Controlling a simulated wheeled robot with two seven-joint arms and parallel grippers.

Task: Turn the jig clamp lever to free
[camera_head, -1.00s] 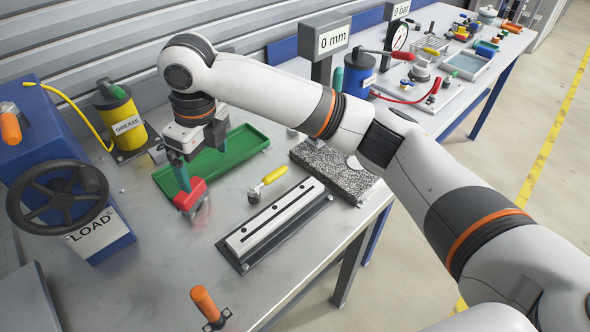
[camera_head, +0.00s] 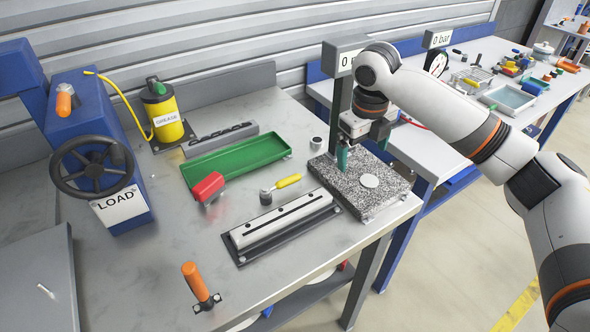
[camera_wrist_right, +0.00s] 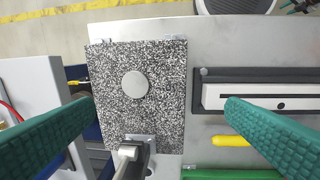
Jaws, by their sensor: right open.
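A short lever with a yellow handle (camera_head: 288,181) on a round metal pivot lies beside the long slotted pale jig bar (camera_head: 285,219); I take it as the jig clamp lever, though it bears no label. Part of the yellow handle shows in the right wrist view (camera_wrist_right: 231,141), partly behind a finger. My right gripper (camera_head: 357,157) is open and empty, with green fingers, over the speckled granite plate (camera_head: 375,197), right of the lever. Its spread fingers also show in the right wrist view (camera_wrist_right: 160,107). My left gripper is not in view.
A red block-like piece (camera_head: 208,187) sits by the green tray (camera_head: 193,177). The gauge post marked "0 mm" (camera_head: 341,80) stands at the granite plate's back. An orange upright handle (camera_head: 195,281) is near the front. The LOAD handwheel (camera_head: 91,168) is left. Bare bench lies left of the jig bar.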

